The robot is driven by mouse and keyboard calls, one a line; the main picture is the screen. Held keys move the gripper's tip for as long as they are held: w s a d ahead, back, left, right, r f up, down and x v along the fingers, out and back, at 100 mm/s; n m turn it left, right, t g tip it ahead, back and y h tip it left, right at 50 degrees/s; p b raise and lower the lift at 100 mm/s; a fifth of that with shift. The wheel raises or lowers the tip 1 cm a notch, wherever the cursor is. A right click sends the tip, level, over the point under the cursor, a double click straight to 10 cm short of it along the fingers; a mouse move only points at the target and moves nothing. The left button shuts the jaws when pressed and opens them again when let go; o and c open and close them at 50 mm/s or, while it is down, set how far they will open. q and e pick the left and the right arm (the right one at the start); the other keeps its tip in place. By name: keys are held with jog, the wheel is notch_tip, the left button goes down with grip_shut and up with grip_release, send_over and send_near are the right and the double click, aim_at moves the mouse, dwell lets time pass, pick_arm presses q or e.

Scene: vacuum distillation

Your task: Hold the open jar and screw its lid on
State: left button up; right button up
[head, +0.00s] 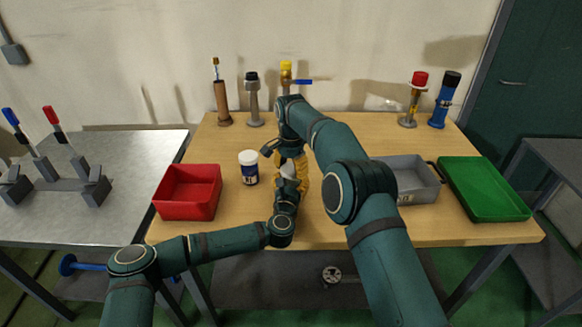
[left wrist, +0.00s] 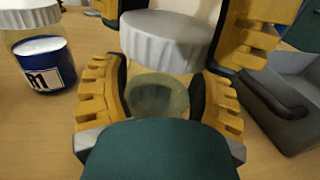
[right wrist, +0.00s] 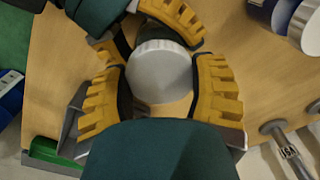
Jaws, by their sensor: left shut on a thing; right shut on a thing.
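A clear glass jar (left wrist: 158,97) stands between the yellow, black-padded fingers of my left gripper (left wrist: 160,95), which is shut on it. A white ribbed lid (left wrist: 165,42) is directly above the jar's mouth. My right gripper (right wrist: 160,85) is shut on this lid (right wrist: 160,72) from above, with one finger on each side. Whether the lid touches the jar's rim or is threaded on it, I cannot tell. In the head view, my left gripper (head: 290,185) and right gripper (head: 291,158) meet over the table and mostly hide jar and lid.
A white-lidded jar with a blue label (head: 249,168) stands close to the left. A red bin (head: 188,192) is further left; a grey bin (head: 410,180) and green tray (head: 485,190) are at right. Several tools stand along the wooden table's (head: 335,120) back edge.

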jog(key=shift+f, duration=0.6)
dwell(0.3)
pick_arm(q)
grip_shut()
pick_arm(e)
jog(key=m, duration=0.9)
jog(key=shift+m, duration=0.4)
jog(key=m, duration=0.5)
jog(key=shift+w+m, duration=0.1)
jog(key=shift+m, duration=0.2)
jog(key=m, duration=0.3)
jog(key=shift+m, duration=0.3)
jog(key=m, duration=0.3)
jog(key=shift+m, duration=0.4)
jog(key=o, duration=0.7)
